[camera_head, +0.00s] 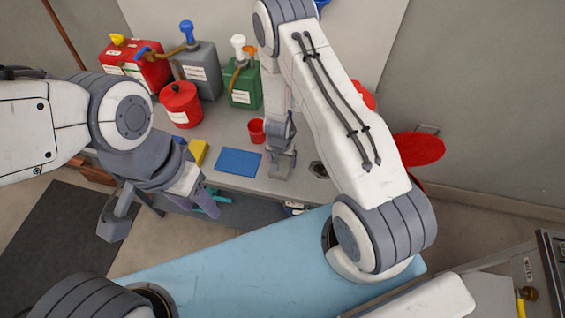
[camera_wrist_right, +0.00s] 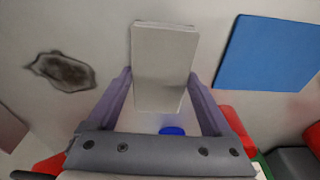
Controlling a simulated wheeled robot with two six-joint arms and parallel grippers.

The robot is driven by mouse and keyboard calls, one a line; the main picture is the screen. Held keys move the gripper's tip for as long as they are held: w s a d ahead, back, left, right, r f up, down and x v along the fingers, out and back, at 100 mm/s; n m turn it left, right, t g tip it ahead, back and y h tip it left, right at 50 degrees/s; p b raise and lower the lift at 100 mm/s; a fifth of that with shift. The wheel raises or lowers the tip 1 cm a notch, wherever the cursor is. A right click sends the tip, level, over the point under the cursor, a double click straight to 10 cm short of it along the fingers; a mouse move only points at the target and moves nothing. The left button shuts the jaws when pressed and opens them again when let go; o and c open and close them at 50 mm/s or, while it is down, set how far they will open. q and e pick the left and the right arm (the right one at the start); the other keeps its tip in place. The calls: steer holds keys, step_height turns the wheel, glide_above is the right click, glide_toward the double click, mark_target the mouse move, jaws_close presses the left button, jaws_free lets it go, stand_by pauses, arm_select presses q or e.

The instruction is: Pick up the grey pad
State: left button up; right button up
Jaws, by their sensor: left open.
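The grey pad (camera_wrist_right: 165,62) is a pale grey block in the right wrist view. It lies between the two fingers of my right gripper (camera_wrist_right: 161,80), with a finger against each side, and looks gripped. In the head view my right gripper (camera_head: 282,163) is low at the bench, right of the blue pad; the grey pad is hard to make out there. I cannot tell whether the grey pad is clear of the bench. My left gripper (camera_head: 165,212) is open and empty, in front of the bench at the left.
A blue pad (camera_head: 239,162) lies left of my right gripper, and shows in the wrist view (camera_wrist_right: 268,54). A yellow block (camera_head: 198,152), red cup (camera_head: 257,131), red canister (camera_head: 181,104) and green can (camera_head: 243,88) stand nearby. A dark-rimmed hole (camera_wrist_right: 62,70) lies opposite.

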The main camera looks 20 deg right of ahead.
mark_target(282, 159)
steer(key=c, duration=0.6)
steer(key=shift+o, duration=0.2)
steer(key=shift+r, duration=0.1)
steer(key=shift+r, duration=0.3)
step_height(282, 159, up, 4)
steer(key=shift+f+p, duration=0.2)
steer(key=shift+p, duration=0.7)
steer(key=s+d+r+b, duration=0.5)
steer(key=s+d+r, duration=0.1)
steer(key=s, duration=0.3)
steer(key=shift+s+d+r+b, duration=0.2)
steer(key=shift+d+r+b, duration=0.1)
steer(key=shift+d, duration=0.2)
